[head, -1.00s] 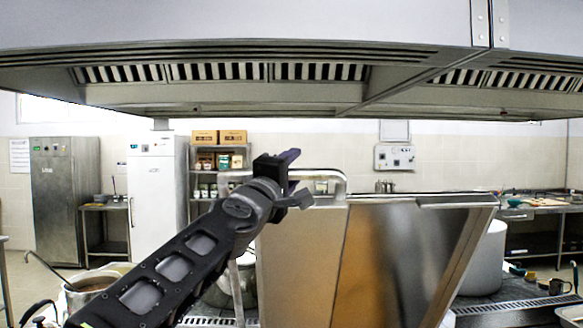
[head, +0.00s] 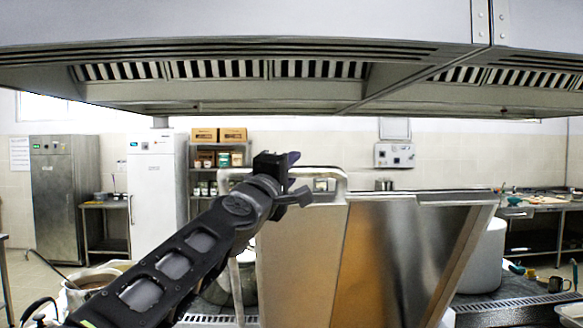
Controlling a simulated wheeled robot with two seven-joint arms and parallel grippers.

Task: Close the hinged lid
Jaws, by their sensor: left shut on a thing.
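The hinged lid (head: 300,262) is a large steel panel standing raised in the middle of the head view, with its broad faces tilted to me. A pale bar handle (head: 334,176) runs along its top left edge. My left gripper (head: 287,180) reaches up from the lower left and is shut on the handle. My gripper hides part of the handle, and the exact contact of the fingers is hard to see. The lid's hinge and what lies under it are not visible. My right gripper is not in view.
A pot with a ladle (head: 92,281) stands at the lower left. A large pale stockpot (head: 487,258) stands right of the lid. An extractor hood (head: 240,95) hangs above. A counter (head: 540,207) with items stands at the far right.

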